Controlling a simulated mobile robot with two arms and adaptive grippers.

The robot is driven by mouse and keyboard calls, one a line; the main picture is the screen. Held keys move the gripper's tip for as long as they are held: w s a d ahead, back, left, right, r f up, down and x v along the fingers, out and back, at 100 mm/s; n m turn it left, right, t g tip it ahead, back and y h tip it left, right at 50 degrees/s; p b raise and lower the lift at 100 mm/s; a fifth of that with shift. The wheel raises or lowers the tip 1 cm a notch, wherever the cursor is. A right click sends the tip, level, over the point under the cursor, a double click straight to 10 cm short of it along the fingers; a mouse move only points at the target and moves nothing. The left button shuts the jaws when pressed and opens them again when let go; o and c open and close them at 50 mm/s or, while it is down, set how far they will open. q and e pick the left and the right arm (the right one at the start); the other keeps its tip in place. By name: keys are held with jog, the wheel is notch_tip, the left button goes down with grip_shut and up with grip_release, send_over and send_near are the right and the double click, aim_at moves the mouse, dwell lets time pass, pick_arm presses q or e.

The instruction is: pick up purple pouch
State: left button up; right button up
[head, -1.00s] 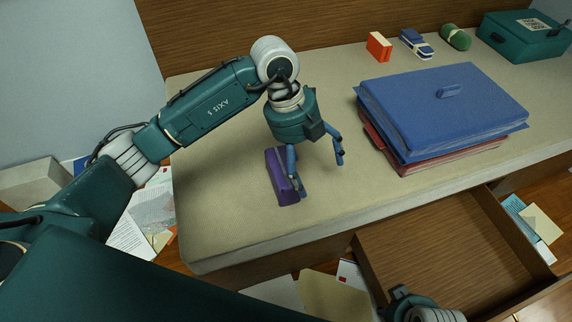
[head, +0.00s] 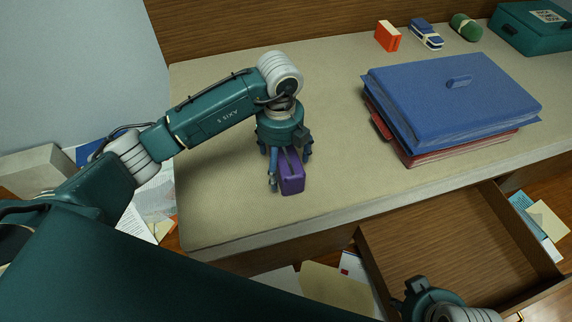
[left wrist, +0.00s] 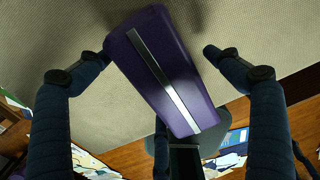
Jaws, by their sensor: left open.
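The purple pouch (head: 292,178) lies on the desk near its front left part, partly under my left gripper in the head view. In the left wrist view the pouch (left wrist: 150,75), with a silver strip along it, sits tilted between the spread fingers. My left gripper (head: 288,180) is open, pointing down, with its fingers on either side of the pouch. In the left wrist view the left fingertip lies at the pouch's edge, and I cannot tell if it touches; the right fingertip is apart from it. My right gripper (head: 418,292) shows only partly at the bottom edge, over the open drawer.
Blue and red folders (head: 450,105) are stacked right of the pouch. An open, empty-looking drawer (head: 450,240) juts out in front. An orange box (head: 388,36), a blue bundle (head: 426,34), a green roll (head: 466,27) and a teal box (head: 535,28) stand at the back.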

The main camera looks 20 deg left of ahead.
pick_arm(q)
jog(key=shift+f, duration=0.4)
jog(key=shift+c, duration=0.5)
jog(key=c, duration=1.3)
jog(key=shift+r, duration=0.1)
